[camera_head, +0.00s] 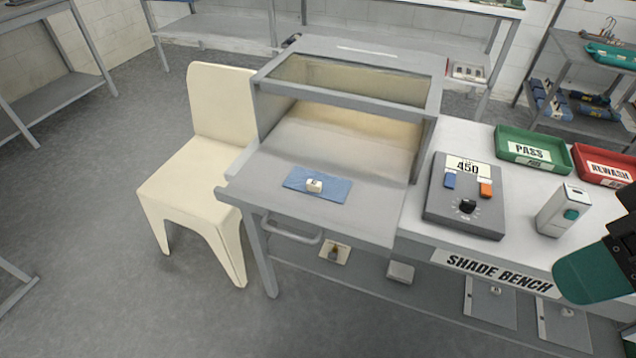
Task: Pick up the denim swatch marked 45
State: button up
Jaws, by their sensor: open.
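A light blue denim swatch (337,191) lies flat on the grey pull-out shelf (375,215) at the front of the hooded booth. A small white block (314,185) sits on the swatch with a dark mark that is too small to read. My gripper (592,272) shows only in part at the right edge, as a dark body with a green end. It is open, well to the right of the swatch and apart from it. The rest of it is out of the picture.
A grey control box (464,215) reading 450 and a small white device (564,209) stand on the bench between swatch and gripper. Green PASS tray (534,164) and red REWASH tray (607,182) sit behind. A cream chair (196,178) stands left of the booth.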

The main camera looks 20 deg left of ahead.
aim_at(311, 182)
jog(key=u, duration=0.25)
jog(key=i, duration=0.45)
jog(key=u, duration=2)
